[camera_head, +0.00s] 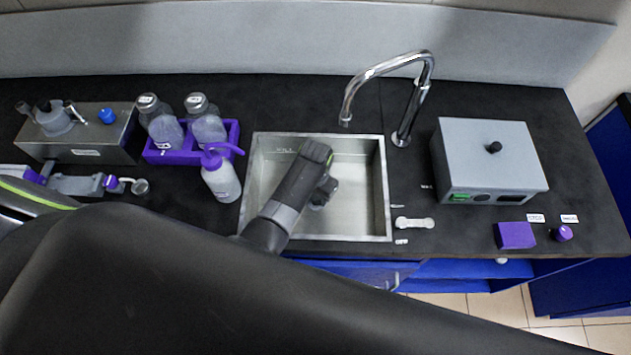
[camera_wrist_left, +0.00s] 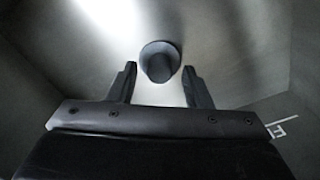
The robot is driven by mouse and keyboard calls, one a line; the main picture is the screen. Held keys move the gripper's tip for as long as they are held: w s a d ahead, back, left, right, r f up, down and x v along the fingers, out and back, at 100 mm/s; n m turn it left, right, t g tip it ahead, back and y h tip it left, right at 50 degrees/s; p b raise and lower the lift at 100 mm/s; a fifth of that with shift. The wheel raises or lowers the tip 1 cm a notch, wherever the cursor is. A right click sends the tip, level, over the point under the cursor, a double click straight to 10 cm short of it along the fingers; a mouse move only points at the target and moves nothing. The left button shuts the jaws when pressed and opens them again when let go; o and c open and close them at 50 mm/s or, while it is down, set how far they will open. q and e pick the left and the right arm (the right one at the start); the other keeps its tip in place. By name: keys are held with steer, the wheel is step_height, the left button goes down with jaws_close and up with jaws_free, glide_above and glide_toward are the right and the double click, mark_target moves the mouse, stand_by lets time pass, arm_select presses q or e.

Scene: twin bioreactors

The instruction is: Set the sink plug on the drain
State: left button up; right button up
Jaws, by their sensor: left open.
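The steel sink (camera_head: 372,215) is set into the black counter. My left gripper (camera_head: 327,190) reaches down into it, and its arm covers the left part of the basin. In the left wrist view, the sink plug (camera_wrist_left: 160,58) is a dark grey round disc with a knob on the sink floor. The left gripper's two fingers (camera_wrist_left: 167,88) are open, one on each side of the knob's lower end, with gaps to both. Whether they reach down to it is hard to tell. No bare drain hole shows; what lies under the plug is hidden. My right gripper is out of view.
A chrome tap (camera_head: 404,125) arches behind the sink. A purple bottle rack (camera_head: 165,156) and a wash bottle (camera_head: 220,180) stand close on the left. A grey box (camera_head: 490,162) stands on the right. A small pale piece (camera_head: 415,223) lies by the sink's right rim.

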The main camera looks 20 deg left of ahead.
mark_target(315, 198)
arm_select(q)
step_height(315, 198, up, 11)
steer(key=shift+r, duration=0.15)
steer(key=shift+s, duration=0.1)
stand_by(0.8)
